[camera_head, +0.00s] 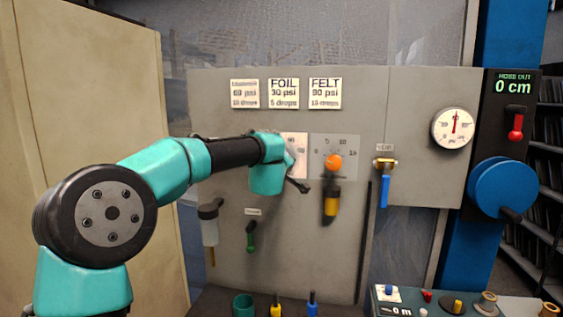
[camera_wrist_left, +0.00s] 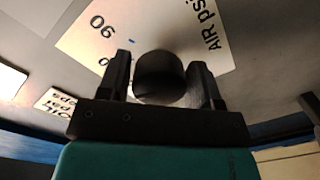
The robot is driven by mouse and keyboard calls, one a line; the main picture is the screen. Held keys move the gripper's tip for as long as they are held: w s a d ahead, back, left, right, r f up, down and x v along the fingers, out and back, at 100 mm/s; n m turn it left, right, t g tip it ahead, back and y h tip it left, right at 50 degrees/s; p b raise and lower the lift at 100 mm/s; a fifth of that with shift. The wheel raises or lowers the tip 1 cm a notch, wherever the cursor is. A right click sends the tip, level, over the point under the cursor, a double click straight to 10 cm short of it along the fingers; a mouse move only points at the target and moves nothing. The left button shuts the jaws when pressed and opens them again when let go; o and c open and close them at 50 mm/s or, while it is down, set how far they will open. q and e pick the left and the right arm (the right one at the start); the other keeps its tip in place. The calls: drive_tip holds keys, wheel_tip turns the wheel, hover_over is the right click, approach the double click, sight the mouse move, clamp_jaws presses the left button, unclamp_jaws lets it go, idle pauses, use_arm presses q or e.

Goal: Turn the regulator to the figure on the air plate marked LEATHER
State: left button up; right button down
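In the head view, my left gripper (camera_head: 292,172) is at the white AIR psi dial plate (camera_head: 300,144) on the grey panel and hides most of it. In the left wrist view, my left gripper (camera_wrist_left: 160,80) has its fingers on both sides of the dark round regulator knob (camera_wrist_left: 158,76); I cannot tell whether they touch it. The AIR psi plate (camera_wrist_left: 105,32) shows a 90. The left air plate (camera_head: 245,94) has a small blurred word and seems to read 60 psi. The FOIL plate (camera_head: 283,93) reads 30 psi; the FELT plate (camera_head: 325,93) is blurred. My right gripper is out of view.
Right of my gripper is an orange knob (camera_head: 333,162) on a grey dial. A round gauge (camera_head: 452,128) has its needle near upright. A blue-handled valve (camera_head: 384,190), blue wheel (camera_head: 505,188) and red lever (camera_head: 515,127) sit further right. A green lever (camera_head: 251,238) hangs below.

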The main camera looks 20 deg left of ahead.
use_arm(q)
drive_tip(key=shift+o, duration=1.4)
drive_tip(key=shift+s, duration=0.15)
drive_tip(key=s+d, duration=0.2)
drive_tip(key=s, duration=1.5)
drive_tip(key=shift+d+r, duration=0.25)
drive_tip(key=shift+r, duration=0.1)
